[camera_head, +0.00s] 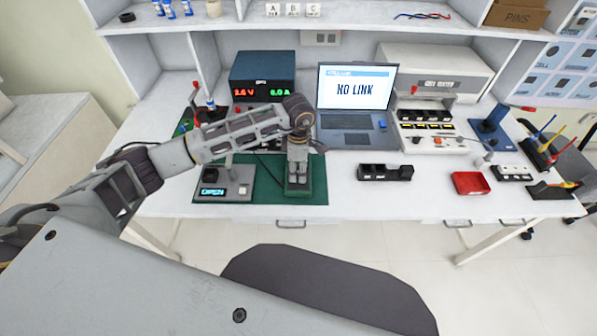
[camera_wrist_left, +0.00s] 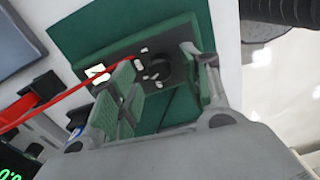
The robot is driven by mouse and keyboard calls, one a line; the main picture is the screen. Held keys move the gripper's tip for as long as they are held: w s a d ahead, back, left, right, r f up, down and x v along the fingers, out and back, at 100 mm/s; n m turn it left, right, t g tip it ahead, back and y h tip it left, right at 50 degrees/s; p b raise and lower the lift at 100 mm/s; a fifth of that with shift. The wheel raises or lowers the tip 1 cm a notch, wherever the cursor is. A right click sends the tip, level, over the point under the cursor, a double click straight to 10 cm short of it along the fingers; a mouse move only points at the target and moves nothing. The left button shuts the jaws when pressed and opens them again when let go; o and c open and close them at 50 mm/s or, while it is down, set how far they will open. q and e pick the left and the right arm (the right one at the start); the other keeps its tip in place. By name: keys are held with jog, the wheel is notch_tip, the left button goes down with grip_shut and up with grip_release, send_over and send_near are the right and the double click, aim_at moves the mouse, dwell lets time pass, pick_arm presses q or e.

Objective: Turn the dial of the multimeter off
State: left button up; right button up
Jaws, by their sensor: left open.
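The multimeter (camera_head: 290,190) has a green rim and a dark face and lies on the dark green mat (camera_head: 305,195). My left gripper (camera_head: 298,182) is pointing down over it and hides most of it in the head view. In the left wrist view, the black round dial (camera_wrist_left: 157,67) shows on the multimeter (camera_wrist_left: 122,54), with a few pale marks around it. My left gripper (camera_wrist_left: 160,60) is open, with one finger on each side of the dial. I cannot tell whether the fingers touch the dial or its exact setting. My right gripper is not in view.
A station reading OPEN (camera_head: 222,185) stands left of the gripper. Behind are a power supply (camera_head: 262,76) and a laptop (camera_head: 355,90) reading NO LINK. A red lead (camera_wrist_left: 65,96) runs near the multimeter. A black block (camera_head: 385,172) and red tray (camera_head: 470,183) sit right.

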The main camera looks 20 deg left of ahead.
pick_arm(q)
jog(key=shift+f, duration=1)
jog(key=c, duration=1.1)
jog(key=shift+o, duration=0.2)
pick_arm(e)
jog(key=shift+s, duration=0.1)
